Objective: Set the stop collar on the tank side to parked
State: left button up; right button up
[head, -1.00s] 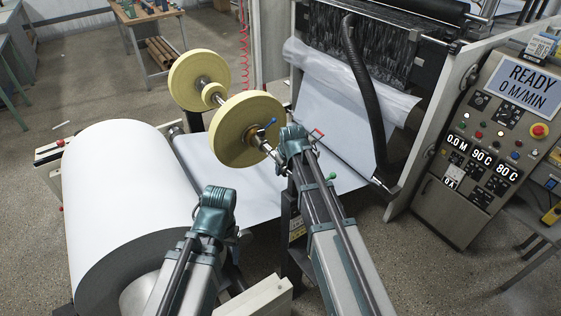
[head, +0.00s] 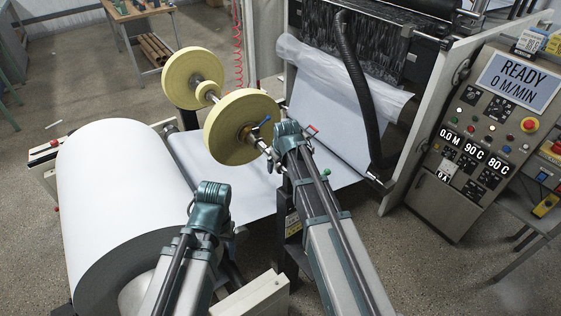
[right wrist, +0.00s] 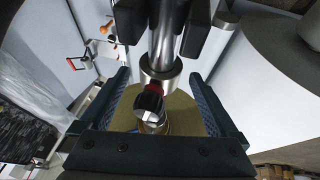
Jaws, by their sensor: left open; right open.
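A steel shaft (head: 257,143) carries yellow rolls and points toward my right arm in the head view. The right wrist view shows a silver ring (right wrist: 160,70) around a bar, and a red and black knob (right wrist: 149,100) just below it. I cannot tell for certain which of these is the stop collar, or its setting. My right gripper (right wrist: 158,103) is open, its two padded fingers standing on either side of the knob without visible grip. In the head view its fingertips are hidden by the wrist. My left gripper (head: 211,194) is open and empty-looking, beside the white roll.
A yellow roll (head: 240,127) sits close to my right gripper, with a blue lever (head: 262,122) beside it. A large white paper roll (head: 112,190) fills the left. A black hose (head: 358,85) and a control panel (head: 490,130) stand to the right.

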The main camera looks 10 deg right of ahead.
jog(key=p+v, duration=1)
jog(key=v, duration=0.2)
jog(key=shift+r, duration=0.1)
jog(key=s+a+f+g+b, duration=0.2)
jog(key=s+a+f+b, duration=0.1)
jog(key=s, duration=0.8)
jog(key=s+a+f+m+g+h+b, duration=0.1)
jog(key=s+a+f+g+b, duration=0.2)
jog(key=s+a+f, duration=0.2)
jog(key=s+a, duration=0.3)
jog(key=s, duration=0.3)
jog(key=shift+s+f, duration=0.3)
jog(key=shift+f, duration=0.1)
